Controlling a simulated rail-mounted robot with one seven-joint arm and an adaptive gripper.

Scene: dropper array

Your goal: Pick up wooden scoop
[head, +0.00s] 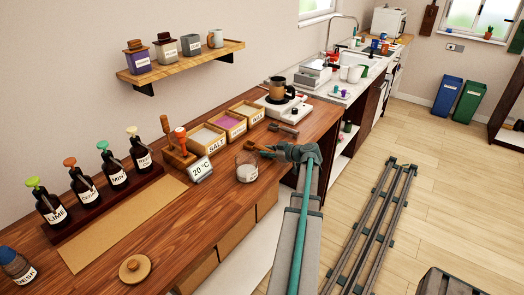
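A brown wooden piece, which looks like the wooden scoop (258,147), shows at the top of a small glass jar (246,172) with white contents. The jar stands near the front edge of the wooden counter. My gripper (268,152) reaches in from the right, just above and beside the jar, with its tip at the brown piece. The fingers are small and dark here, so I cannot tell whether they touch the scoop or are closed on it. The lower part of the scoop is not clear.
Wooden boxes, one labelled SALT (208,140), stand behind the jar. A temperature display (201,169) and a stamp-like holder (179,148) are to its left. Several dropper bottles (87,186) stand farther left. A round wooden lid (135,269) lies in front.

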